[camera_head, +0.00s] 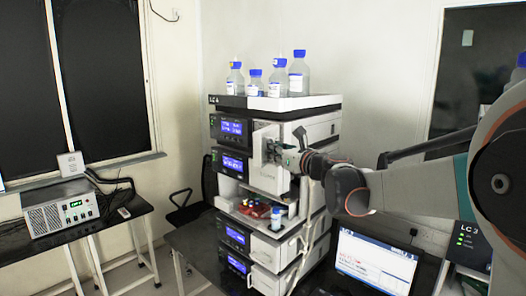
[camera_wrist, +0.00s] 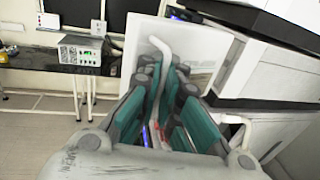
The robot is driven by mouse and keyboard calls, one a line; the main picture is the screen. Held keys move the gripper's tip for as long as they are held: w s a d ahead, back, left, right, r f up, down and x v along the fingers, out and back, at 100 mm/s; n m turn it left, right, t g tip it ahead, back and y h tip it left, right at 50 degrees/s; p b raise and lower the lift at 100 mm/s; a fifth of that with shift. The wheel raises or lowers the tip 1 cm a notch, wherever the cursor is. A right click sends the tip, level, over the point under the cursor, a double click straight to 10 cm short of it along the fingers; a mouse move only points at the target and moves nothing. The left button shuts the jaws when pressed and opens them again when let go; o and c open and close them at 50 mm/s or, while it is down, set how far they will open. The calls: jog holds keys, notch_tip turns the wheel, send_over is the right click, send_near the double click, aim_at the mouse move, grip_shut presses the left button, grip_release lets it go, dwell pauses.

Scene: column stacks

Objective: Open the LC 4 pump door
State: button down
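The LC 4 stack (camera_head: 318,103) stands in the middle of the head view, its name on the top unit's left front edge. A white door panel (camera_head: 265,142) stands out from its upper front, beside the lit blue screens. In the wrist view the panel (camera_wrist: 205,62) stands at an angle to the stack, so the door looks partly open. My gripper (camera_head: 280,153) is at this panel. In the wrist view its teal fingers (camera_wrist: 168,82) lie on both sides of a curved white handle (camera_wrist: 160,47) and appear closed around it. The fingers hide the lower handle.
Several blue-capped bottles (camera_head: 298,75) stand on top of the stack. Lower units with white handles (camera_head: 268,252) are below. A laptop (camera_head: 375,262) is at the right front. A side table with a grey box (camera_head: 60,208) is at the left, with open floor between.

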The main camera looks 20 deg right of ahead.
jog(key=shift+s+d+n+g+y, duration=0.15)
jog(key=shift+s+d+y, duration=0.1)
jog(key=shift+d, duration=0.25)
jog(key=shift+s+d+n+g+y, duration=0.1)
jog(key=shift+d+n+y, duration=0.1)
jog(key=shift+d, duration=0.3)
jog(key=shift+s+d+n+g+y, duration=0.15)
jog(key=shift+s+d+y, duration=0.1)
jog(key=shift+d, duration=0.25)
jog(key=c, duration=2.1)
grip_release()
jog(key=shift+o, duration=0.2)
jog(key=v, duration=1.2)
